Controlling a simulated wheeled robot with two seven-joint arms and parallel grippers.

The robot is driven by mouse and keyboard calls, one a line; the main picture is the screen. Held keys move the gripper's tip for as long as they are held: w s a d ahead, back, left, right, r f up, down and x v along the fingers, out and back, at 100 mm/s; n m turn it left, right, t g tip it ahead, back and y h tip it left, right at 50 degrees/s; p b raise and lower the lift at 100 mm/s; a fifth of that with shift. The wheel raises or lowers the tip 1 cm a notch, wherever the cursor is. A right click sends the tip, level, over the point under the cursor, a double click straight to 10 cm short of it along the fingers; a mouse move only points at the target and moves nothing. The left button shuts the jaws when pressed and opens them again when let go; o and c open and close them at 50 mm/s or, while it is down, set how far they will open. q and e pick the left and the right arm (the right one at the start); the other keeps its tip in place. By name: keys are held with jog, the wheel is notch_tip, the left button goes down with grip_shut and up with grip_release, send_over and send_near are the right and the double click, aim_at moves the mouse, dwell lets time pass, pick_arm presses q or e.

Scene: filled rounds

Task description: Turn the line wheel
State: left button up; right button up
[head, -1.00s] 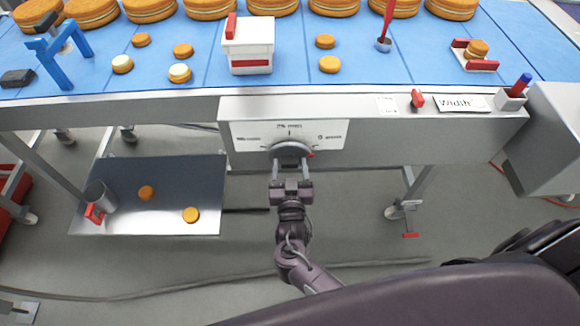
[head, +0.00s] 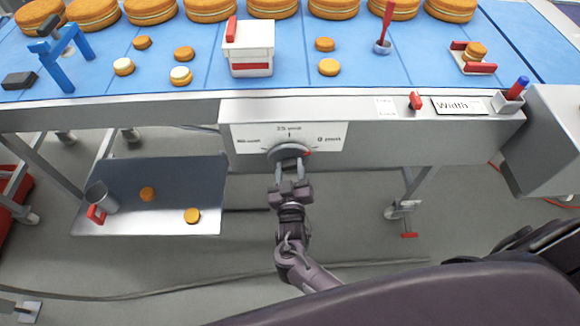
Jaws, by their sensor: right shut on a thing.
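The line wheel (head: 289,152) is a grey round knob on a white dial plate (head: 322,138) on the front of the conveyor frame. A red mark shows at its right side. The plate carries a tick and small print above the wheel, with more print at left and right. My right gripper (head: 290,168) comes up from below, with its two fingers on the lower part of the wheel, shut on it. The fingertips are partly hidden against the wheel. My left gripper is not in view.
The blue belt (head: 290,72) carries several round cakes, a white box (head: 248,48) and a blue stand (head: 62,55). A metal tray (head: 150,225) with a metal cup (head: 101,198) is below left. A red switch (head: 415,100) and a "Width" label (head: 452,106) are at right.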

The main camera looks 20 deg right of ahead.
jog(key=n+p, duration=0.2)
jog(key=n, duration=0.4)
jog(key=shift+n, duration=0.3)
jog(key=n+p, duration=0.2)
jog(key=n, duration=0.8)
jog(key=shift+p, duration=0.4)
jog(key=n, duration=0.3)
jog(key=shift+n+p, duration=0.3)
jog(key=shift+p, duration=0.1)
jog(key=n+p, duration=0.1)
jog(key=n, duration=0.5)
jog(key=o, duration=1)
